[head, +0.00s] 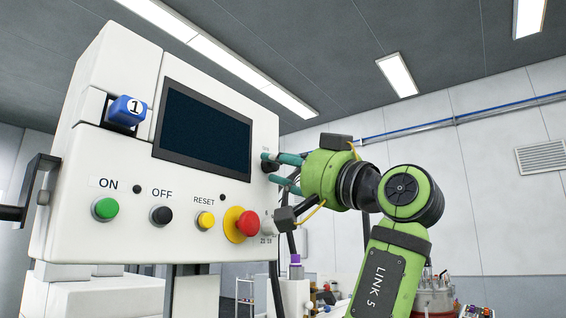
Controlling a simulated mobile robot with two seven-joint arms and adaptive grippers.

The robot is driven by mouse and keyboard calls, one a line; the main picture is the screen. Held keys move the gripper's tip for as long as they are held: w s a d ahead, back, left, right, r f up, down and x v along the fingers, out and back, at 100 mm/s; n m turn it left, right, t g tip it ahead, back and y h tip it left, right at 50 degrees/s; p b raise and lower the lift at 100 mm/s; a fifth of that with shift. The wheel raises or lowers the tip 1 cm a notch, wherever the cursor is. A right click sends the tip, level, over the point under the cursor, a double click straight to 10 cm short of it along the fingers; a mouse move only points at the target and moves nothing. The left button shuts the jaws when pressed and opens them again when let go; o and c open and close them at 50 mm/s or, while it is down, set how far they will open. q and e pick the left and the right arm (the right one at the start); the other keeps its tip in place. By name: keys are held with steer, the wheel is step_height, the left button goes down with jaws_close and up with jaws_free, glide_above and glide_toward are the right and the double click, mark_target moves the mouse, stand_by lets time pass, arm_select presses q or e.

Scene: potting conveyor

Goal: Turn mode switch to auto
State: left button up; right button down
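A white control panel (100,225) fills the left half of the head view. A small dark knob (269,166) sits at its right edge beside the screen, under a label too small to read; it looks like the mode switch, but its setting cannot be made out.
The panel carries a dark screen (203,132), a green ON button (105,209), a black OFF button (161,215), a yellow RESET button (206,221) and a red emergency stop (248,224). A blue block marked 1 (127,110) sits upper left. A black handle (38,185) juts out left.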

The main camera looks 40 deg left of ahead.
arm_select(q)
steer(key=c, duration=0.7)
jaws_close()
arm_select(e)
steer(key=shift+d, duration=0.25)
steer(key=shift+d, duration=0.2)
arm_select(q)
steer(key=shift+m, duration=0.6)
arm_select(e)
steer(key=shift+d+f, duration=0.1)
steer(key=shift+f, duration=0.1)
arm_select(q)
steer(key=shift+s+r+m+t+h+p, duration=0.2)
steer(key=shift+m+t+h, duration=0.7)
steer(key=shift+m, duration=2.3)
steer(key=shift+s+r+m+t+h+p, duration=0.25)
steer(key=shift+m+t+h, duration=0.65)
steer(key=shift+m, duration=2.3)
steer(key=shift+w+r+m+t+h+p, duration=0.1)
steer(key=shift+r+m+t+h, duration=0.3)
steer(key=shift+m+h, duration=1.8)
arm_select(e)
steer(key=shift+r, duration=0.7)
arm_select(q)
steer(key=shift+f+m+y, duration=0.15)
steer(key=shift+m+y, duration=0.85)
steer(key=shift+m, duration=0.2)
